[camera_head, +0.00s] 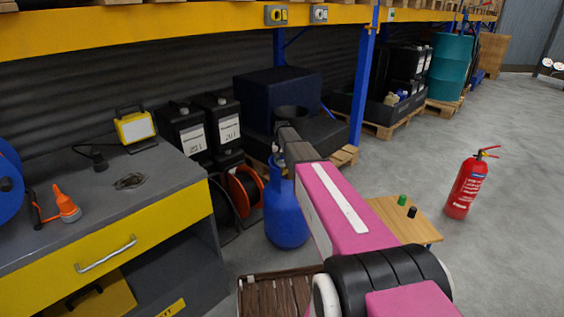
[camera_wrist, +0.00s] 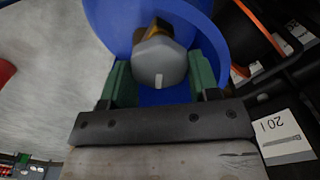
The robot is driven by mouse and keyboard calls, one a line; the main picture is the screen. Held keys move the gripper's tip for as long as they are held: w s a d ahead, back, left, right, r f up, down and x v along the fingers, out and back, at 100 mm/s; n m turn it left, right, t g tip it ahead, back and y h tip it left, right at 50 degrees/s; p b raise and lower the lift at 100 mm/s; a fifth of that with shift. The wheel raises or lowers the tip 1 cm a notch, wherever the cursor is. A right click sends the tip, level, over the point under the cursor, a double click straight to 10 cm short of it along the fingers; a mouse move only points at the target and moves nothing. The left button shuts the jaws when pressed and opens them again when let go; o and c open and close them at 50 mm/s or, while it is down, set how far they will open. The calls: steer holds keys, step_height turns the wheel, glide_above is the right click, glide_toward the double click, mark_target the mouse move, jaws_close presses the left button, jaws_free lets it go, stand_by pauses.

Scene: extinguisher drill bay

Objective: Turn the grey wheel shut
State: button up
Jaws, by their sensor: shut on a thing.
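The grey wheel (camera_wrist: 160,62) is a rounded knob with a short white mark, in front of a brass-coloured valve (camera_wrist: 158,30) on the blue gas cylinder (camera_wrist: 105,18). In the wrist view the two green fingers of my gripper (camera_wrist: 161,72) stand on either side of the wheel, shut on it. In the head view the blue cylinder (camera_head: 284,218) stands upright on the floor. My arm hides its top there, so the wheel cannot be made out.
A grey workbench (camera_head: 150,185) with a yellow drawer stands at left. Cable reels (camera_head: 244,190) and black canisters (camera_head: 186,128) are close behind the cylinder. A low wooden table (camera_head: 385,212) is to its right, then a red extinguisher (camera_head: 467,188). The floor farther right is clear.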

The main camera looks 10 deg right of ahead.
mark_target(283, 161)
steer(key=m, duration=1.2)
steer(key=shift+s+d+m, duration=0.1)
steer(key=shift+m, duration=0.2)
stand_by(0.4)
steer(key=o, duration=0.9)
steer(key=shift+r, duration=0.1)
step_height(283, 161, up, 11)
steer(key=shift+f, duration=0.15)
